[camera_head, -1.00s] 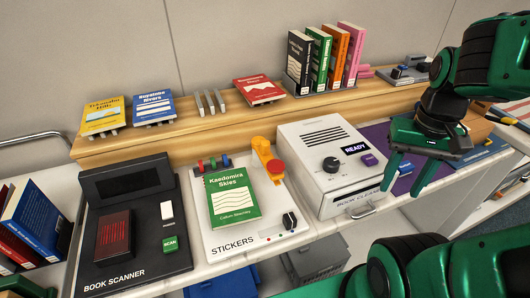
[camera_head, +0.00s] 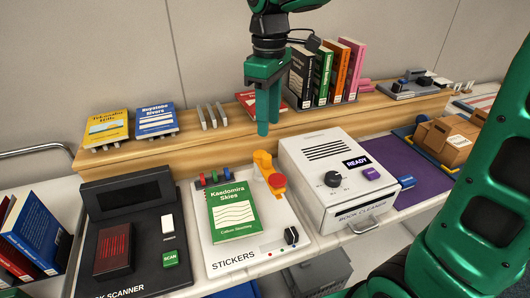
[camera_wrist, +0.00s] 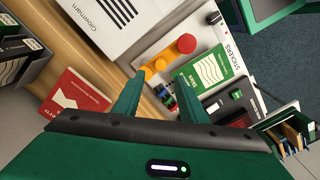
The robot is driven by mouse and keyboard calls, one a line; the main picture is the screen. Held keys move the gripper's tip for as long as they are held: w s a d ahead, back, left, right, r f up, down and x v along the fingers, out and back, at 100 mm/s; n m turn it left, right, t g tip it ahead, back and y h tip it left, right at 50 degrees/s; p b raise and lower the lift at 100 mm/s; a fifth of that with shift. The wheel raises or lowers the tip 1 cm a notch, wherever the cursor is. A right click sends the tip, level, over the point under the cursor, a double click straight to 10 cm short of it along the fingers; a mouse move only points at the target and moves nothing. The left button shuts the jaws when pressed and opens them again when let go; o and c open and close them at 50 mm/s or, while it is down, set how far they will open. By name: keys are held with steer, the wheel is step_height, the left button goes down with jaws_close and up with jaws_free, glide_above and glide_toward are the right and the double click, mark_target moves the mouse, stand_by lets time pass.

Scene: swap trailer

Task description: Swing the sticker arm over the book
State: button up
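The green book Kaedomira Skies (camera_head: 233,214) lies face up on the white STICKERS station (camera_head: 275,246). The orange sticker arm (camera_head: 263,161) with a red knob (camera_head: 277,182) stands at the station's back right, beside the book and not over it. In the wrist view the sticker arm (camera_wrist: 159,66) and the book (camera_wrist: 199,76) show beyond the fingers. My gripper (camera_head: 266,128) points down above and behind the sticker arm, apart from it. Its fingers are spread and empty in the wrist view (camera_wrist: 158,100).
The black book scanner (camera_head: 180,259) stands left of the station. The white book cleaner (camera_head: 330,170), reading READY, stands close on the right. Behind runs a wooden shelf (camera_head: 190,146) with standing books and a red book (camera_head: 247,102) partly hidden by my gripper.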

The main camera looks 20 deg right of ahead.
mark_target(267, 156)
steer(key=f, duration=1)
steer(key=shift+a+f, duration=0.2)
steer(key=shift+f, duration=0.15)
steer(key=shift+w, duration=0.1)
